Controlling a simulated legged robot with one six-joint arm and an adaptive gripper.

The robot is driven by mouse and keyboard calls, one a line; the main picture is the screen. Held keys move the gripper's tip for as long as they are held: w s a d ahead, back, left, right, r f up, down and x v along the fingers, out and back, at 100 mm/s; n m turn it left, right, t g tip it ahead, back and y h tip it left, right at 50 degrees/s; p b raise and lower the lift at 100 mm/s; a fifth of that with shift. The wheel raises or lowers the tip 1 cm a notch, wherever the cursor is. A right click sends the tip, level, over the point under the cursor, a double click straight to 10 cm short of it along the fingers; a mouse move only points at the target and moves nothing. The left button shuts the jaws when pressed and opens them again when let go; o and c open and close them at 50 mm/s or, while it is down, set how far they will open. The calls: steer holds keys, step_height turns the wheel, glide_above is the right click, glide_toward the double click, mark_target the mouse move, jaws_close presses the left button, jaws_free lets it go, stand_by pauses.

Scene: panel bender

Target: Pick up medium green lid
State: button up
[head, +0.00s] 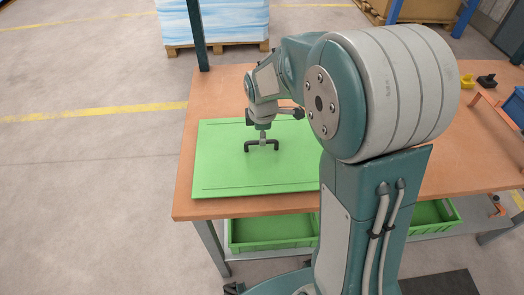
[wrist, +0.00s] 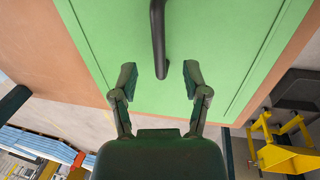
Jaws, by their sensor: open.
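The green lid (head: 222,165) is a large flat panel lying on the brown table. It has a dark handle (head: 248,148) standing up near its middle. In the wrist view, the lid (wrist: 230,45) fills much of the picture and the handle (wrist: 157,35) comes down from the top edge. My gripper (wrist: 160,77) is open, its two fingers apart on either side of the handle's lower end, with nothing gripped. In the head view, my gripper (head: 263,128) is just above the handle. My arm hides the lid's right part.
The brown table (head: 195,208) carries yellow (head: 466,80) and black (head: 487,81) small items at its far right. Green bins (head: 272,233) sit under the table. A dark green post (head: 197,35) stands at the back left. The floor to the left is clear.

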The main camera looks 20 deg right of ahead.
steer(key=shift+a+f, duration=0.15)
steer(key=shift+f, duration=0.2)
steer(key=f, duration=0.1)
steer(key=w+f, duration=0.1)
steer(key=f, duration=0.1)
steer(key=shift+f, duration=0.3)
steer(key=shift+w+d+f, duration=0.1)
steer(key=shift+d+f, duration=0.25)
steer(key=shift+f, duration=0.1)
steer(key=shift+a, duration=0.15)
jaws_close()
